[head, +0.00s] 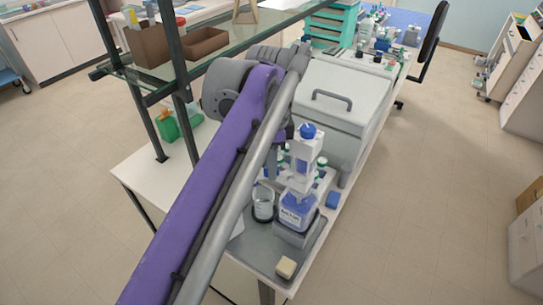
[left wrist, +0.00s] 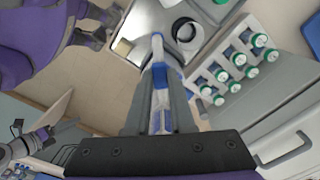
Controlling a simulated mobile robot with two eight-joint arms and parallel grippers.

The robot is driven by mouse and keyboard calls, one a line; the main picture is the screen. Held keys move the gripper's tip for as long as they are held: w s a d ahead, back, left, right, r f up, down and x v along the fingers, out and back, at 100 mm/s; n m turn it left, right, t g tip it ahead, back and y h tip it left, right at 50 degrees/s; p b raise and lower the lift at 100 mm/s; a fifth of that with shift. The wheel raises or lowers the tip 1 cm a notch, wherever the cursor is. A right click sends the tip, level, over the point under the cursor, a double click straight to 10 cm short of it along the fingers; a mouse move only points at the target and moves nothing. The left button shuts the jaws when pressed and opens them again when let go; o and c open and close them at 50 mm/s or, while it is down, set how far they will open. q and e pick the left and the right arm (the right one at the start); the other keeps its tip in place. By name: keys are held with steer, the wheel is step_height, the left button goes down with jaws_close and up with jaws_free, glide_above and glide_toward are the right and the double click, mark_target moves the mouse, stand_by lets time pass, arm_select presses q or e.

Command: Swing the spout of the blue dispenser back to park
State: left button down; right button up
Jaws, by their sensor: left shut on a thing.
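The blue dispenser (head: 297,212) stands upright on a grey block on the bench tray, with a white upper part and a blue knob (head: 307,131) on top. My left arm reaches across the head view and hides its own fingertips and part of the dispenser's left side. In the left wrist view my left gripper (left wrist: 160,112) is shut on a narrow white and blue part of the dispenser (left wrist: 158,75). I cannot tell exactly where along the spout the fingers grip.
A glass beaker (head: 263,203) stands left of the dispenser, and a pale block (head: 286,267) lies at the tray's front. Several green-capped bottles (left wrist: 238,60) stand in a rack close by. A grey lidded box (head: 340,110) is behind. A glass shelf (head: 230,58) overhangs the left side.

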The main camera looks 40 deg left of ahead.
arm_select(q)
steer(key=shift+s+d+n, duration=0.3)
steer(key=shift+d+n, duration=0.6)
steer(key=shift+n, duration=0.7)
steer(key=shift+s+d+n, duration=0.3)
steer(key=shift+d+n, duration=0.65)
steer(key=shift+n, duration=0.65)
steer(key=shift+s+d+n, duration=0.3)
steer(key=shift+d+n, duration=0.6)
steer(key=shift+n, duration=0.7)
arm_select(e)
steer(key=shift+w+d+r, duration=0.2)
steer(key=shift+d+r, duration=0.15)
steer(key=shift+d, duration=0.05)
arm_select(q)
steer(key=c, duration=0.8)
jaws_free()
steer(key=shift+o, duration=0.2)
steer(key=shift+r, duration=0.1)
